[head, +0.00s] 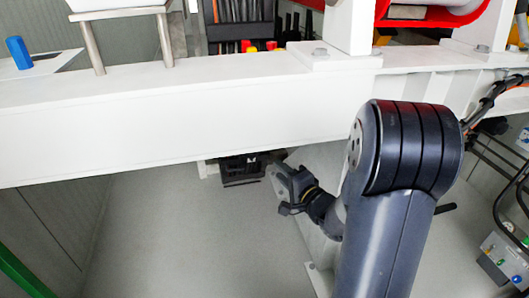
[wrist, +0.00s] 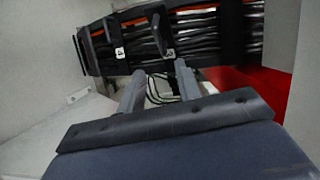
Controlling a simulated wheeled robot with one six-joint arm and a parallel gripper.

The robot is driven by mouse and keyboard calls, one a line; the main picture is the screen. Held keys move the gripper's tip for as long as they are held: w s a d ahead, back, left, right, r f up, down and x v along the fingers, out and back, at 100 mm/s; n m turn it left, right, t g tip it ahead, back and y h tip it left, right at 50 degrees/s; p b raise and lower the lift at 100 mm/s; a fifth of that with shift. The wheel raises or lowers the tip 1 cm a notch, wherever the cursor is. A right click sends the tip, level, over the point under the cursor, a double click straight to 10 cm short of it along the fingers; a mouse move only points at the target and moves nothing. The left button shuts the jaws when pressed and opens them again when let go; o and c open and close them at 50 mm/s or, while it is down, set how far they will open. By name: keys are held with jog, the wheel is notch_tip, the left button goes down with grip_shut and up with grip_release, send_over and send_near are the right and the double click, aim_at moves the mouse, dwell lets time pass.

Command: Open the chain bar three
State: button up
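A black cable chain (wrist: 195,35) full of dark cables runs across the top of the wrist view. Two upright black chain bars stand out on it, a left bar (wrist: 107,32) and a right bar (wrist: 159,32), each with a small white tag whose mark I cannot read surely. My gripper (wrist: 159,70) is open and empty, its two grey fingers apart below the right bar. Whether they touch it I cannot tell. In the head view, my gripper (head: 284,187) is below the white beam, right of a black chain part (head: 241,169).
A thick white beam (head: 200,115) crosses above my gripper in the head view. A pale wall or plate (head: 325,165) stands close to my arm. A red surface (wrist: 250,90) lies right of the fingers. The grey floor (head: 180,235) at lower left is clear.

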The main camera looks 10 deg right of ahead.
jog(key=b+x, duration=0.2)
jog(key=x, duration=0.8)
jog(key=shift+w+b, duration=0.25)
jog(key=shift+b, duration=0.15)
jog(key=shift+a, duration=0.1)
grip_shut()
